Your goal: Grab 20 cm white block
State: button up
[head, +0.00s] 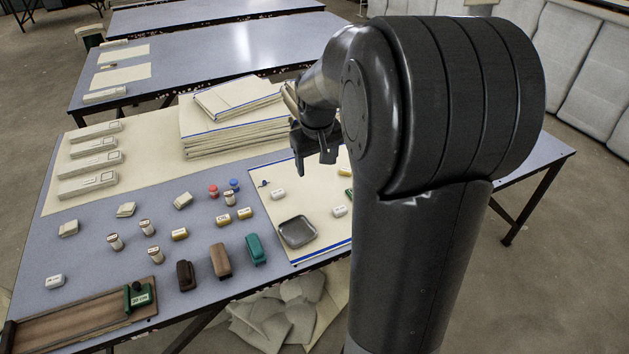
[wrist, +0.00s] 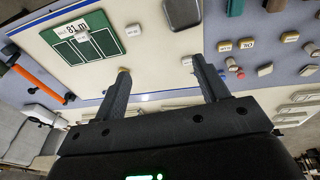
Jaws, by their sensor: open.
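Several small white blocks with dark labels lie on the table; the labels are too small to read, so I cannot tell which is the 20 cm one. One white block (head: 278,195) and another white block (head: 339,211) lie on the blue-edged white sheet (head: 262,222). In the wrist view a white block (wrist: 133,30) lies beside a green board, and another sits close to the right finger. Longer white blocks (head: 90,163) lie in a column at the far left. My gripper (head: 315,152) is open and empty above the sheet; its spread fingers also show in the wrist view (wrist: 160,68).
A stack of cream cloths (head: 232,125) stands behind the sheet. A dark square tray (head: 297,232) lies on the sheet's front part. Green, brown and dark brown blocks (head: 221,261) line the front. A wooden board (head: 80,312) lies front left. My arm hides the table's right part.

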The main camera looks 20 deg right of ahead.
jog(key=w+d+f+g, duration=0.1)
jog(key=w+d+f, duration=0.4)
jog(key=d+f, duration=0.15)
jog(key=g+y, duration=0.1)
send_over(339, 208)
jog(key=f, duration=1.1)
jog(key=d+f, duration=0.1)
jog(key=f, duration=0.5)
jog(key=shift+s+f, duration=0.15)
jog(key=f, duration=0.3)
jog(key=a+f, duration=0.1)
jog(key=f, duration=0.1)
jog(key=shift+w, duration=0.2)
jog(key=shift+d, duration=0.1)
jog(key=c, duration=1.1)
jog(key=shift+o, duration=0.2)
